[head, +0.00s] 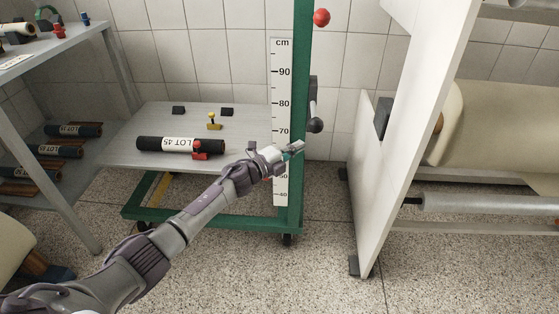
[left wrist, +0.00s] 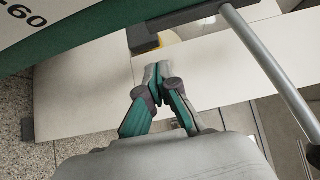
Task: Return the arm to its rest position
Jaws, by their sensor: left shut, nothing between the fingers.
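My left arm reaches in from the lower left of the head view. Its gripper (head: 294,149) is in front of the green post (head: 301,60) with the cm scale (head: 281,85), near the scale's lower half. In the left wrist view the left gripper (left wrist: 157,72) has its fingertips together and holds nothing. My right gripper is not in view.
A lift table (head: 240,122) bears a black roll labelled LOT 45 (head: 165,145). A crank handle (head: 315,124) and a red knob (head: 322,17) are at the post. A shelf (head: 75,45) stands left; a white roll stand (head: 395,150) stands right. Speckled floor (head: 320,270) is open between.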

